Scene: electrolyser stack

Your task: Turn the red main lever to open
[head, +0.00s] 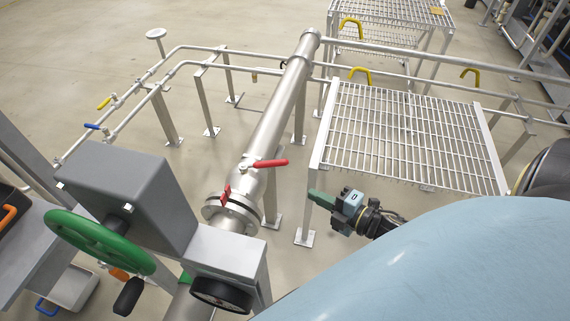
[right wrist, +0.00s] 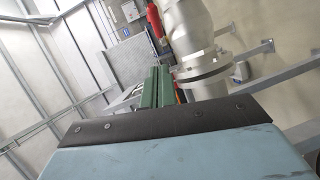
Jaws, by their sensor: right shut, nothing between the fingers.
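The red main lever (head: 268,163) sits on the valve body of a thick steel pipe (head: 281,100). It points to the right in the head view, across the pipe's line. My right gripper (head: 314,197) is to the right of and below the lever in the picture, apart from it. Its green fingers are shut and empty. In the right wrist view the shut fingers (right wrist: 157,88) point toward the valve, with part of the red lever (right wrist: 154,20) beyond them at the top. A red part (head: 226,193) is at the pipe flange. My left gripper is not in view.
A grey box (head: 130,190) with a green handwheel (head: 100,240) and a black gauge (head: 218,293) stand at the left front. Smaller pipes with yellow and blue handles run behind. Open floor lies between.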

